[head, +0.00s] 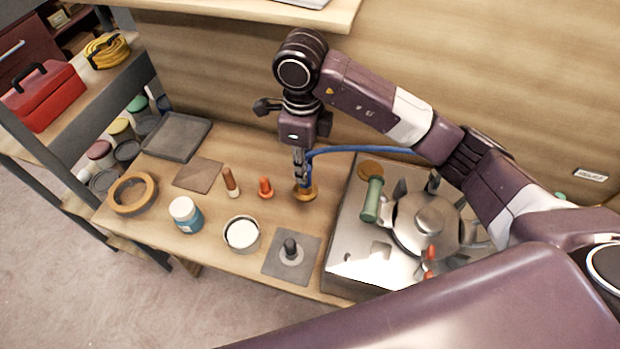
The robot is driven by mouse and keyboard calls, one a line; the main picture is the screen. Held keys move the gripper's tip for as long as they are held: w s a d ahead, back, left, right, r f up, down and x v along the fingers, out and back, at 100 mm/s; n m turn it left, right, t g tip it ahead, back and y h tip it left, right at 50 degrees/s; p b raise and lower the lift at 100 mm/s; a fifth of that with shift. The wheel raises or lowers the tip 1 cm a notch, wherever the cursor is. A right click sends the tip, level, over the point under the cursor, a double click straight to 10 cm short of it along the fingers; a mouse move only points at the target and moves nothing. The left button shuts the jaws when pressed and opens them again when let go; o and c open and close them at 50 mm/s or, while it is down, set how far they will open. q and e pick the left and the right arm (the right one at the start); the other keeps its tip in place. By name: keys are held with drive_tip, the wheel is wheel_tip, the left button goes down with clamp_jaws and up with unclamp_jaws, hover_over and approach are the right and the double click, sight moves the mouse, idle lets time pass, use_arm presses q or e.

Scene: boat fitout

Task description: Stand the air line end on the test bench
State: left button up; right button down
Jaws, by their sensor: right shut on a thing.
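My right gripper (302,172) points straight down over the wooden bench (215,259) and is shut on the air line end. The blue air line (358,149) runs from the gripper to the right, behind my right arm. A round brass-coloured piece (305,193) shows at the bench top just below the fingertips. I cannot tell whether it is part of the line end or a separate base, or whether the line end touches it. The fingers hide most of the line end. My left gripper is out of view.
Left of the gripper stand an orange piece (265,188) and a brown-and-white stick (230,182). In front are a white-filled cup (242,234) and a dark-knobbed piece on a grey plate (270,266). A metal unit (345,245) with a green handle (372,200) stands close right.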

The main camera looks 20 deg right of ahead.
drive_tip(key=w+f+p, duration=0.1)
drive_tip(key=f, duration=0.3)
drive_tip(key=w+d+f+p, duration=0.1)
drive_tip(key=f, duration=0.3)
drive_tip(key=w+d+f+p, duration=0.1)
drive_tip(key=f, duration=0.2)
drive_tip(key=shift+f+p, duration=0.4)
drive_tip(key=shift+w+f, duration=0.1)
drive_tip(key=shift+f, duration=0.2)
drive_tip(key=c, duration=1.7)
unclamp_jaws()
drive_tip(key=shift+c, duration=0.2)
drive_tip(key=shift+r, duration=0.15)
